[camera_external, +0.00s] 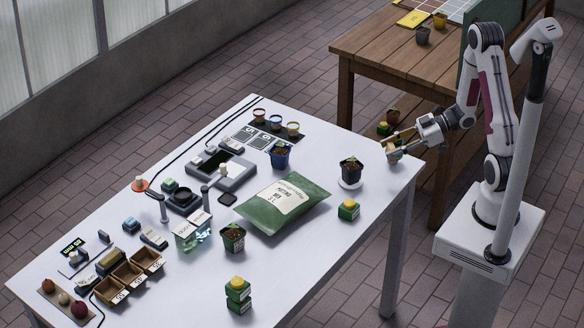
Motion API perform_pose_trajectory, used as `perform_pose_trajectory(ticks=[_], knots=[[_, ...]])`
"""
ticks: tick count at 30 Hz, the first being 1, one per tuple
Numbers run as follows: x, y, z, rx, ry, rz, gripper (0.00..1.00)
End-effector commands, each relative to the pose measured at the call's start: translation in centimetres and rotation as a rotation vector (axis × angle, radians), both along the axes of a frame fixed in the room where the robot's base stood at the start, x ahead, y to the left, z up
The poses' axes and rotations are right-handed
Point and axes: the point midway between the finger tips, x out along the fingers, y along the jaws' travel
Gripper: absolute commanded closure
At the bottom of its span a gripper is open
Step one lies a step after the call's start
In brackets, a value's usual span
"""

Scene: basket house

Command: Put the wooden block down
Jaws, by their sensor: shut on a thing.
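My gripper (391,146) is at the right end of the white table (330,250), at the upper right of the picture. It is shut on a small tan wooden block (394,156). The fingers partly cover the block. The block seems to be at or just above the table's right edge; I cannot tell whether it touches the tabletop.
A potted plant on a white saucer (350,184) and a green box with a yellow top (348,210) stand nearest the gripper. A green bag (287,207) lies mid-table. Trays and devices crowd the left. A wooden bench (390,55) stands behind.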

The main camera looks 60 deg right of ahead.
Motion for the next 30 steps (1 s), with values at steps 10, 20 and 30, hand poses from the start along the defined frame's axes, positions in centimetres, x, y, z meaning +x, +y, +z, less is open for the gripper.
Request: perform_pose_trajectory(ticks=[10, 20, 30], knots=[[0.0, 0.0, -1.2, 0.002, 0.002, 0.0, 0.77], [0.0, 0.0, -4.2, 0.003, 0.003, -0.001, 0.77], [0.0, 0.0, -5.8, 0.001, 0.001, 0.0, 0.77]])
